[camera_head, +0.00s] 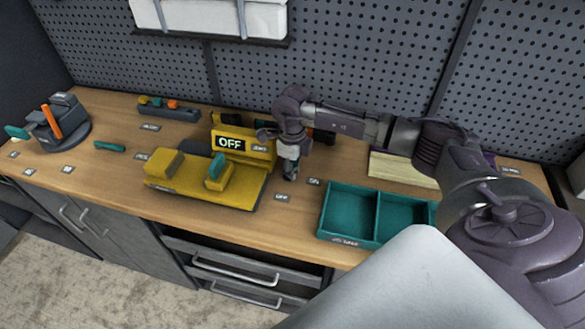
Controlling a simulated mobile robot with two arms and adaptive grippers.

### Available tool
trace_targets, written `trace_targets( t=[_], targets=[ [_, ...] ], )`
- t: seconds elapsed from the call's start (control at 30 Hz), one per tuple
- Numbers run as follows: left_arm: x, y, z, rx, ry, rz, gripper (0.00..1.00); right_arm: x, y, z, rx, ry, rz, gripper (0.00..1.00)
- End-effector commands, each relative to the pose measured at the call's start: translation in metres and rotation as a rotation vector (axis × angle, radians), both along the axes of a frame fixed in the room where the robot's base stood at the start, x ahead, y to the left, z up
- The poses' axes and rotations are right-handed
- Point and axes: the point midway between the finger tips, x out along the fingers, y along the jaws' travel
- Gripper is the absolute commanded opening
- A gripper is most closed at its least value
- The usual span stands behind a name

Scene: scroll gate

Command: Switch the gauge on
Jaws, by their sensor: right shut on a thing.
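The yellow gauge (195,185) sits on the wooden bench, left of middle. Its upright display (231,144) reads OFF in white on black. My right gripper (289,172) points down just right of the gauge. It is shut on a small dark part, apparently the gauge switch, which it mostly hides. A small OFF label (281,197) lies on the bench just in front of the gripper, and an ON label (314,181) lies to its right. My left gripper is not in view.
A teal two-compartment tray (348,212) stands at the front right. A pale board (400,170) lies behind it, partly under my arm. A dark stand with an orange part (52,122) is at the far left. A pegboard (340,60) closes the back.

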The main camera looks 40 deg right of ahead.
Motion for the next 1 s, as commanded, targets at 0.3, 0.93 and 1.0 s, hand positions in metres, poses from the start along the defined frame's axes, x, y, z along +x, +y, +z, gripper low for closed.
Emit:
trace_targets(
  t=[0.3, 0.93, 1.0],
  targets=[
    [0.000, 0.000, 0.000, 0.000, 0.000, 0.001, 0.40, 0.000, 0.002, 0.000, 0.004, 0.000, 0.004, 0.42],
    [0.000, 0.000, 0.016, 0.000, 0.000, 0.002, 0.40, 0.000, 0.002, 0.024, 0.004, 0.000, 0.003, 0.42],
    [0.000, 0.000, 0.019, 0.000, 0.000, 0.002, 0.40, 0.000, 0.002, 0.029, 0.003, -0.001, 0.003, 0.42]
  ],
)
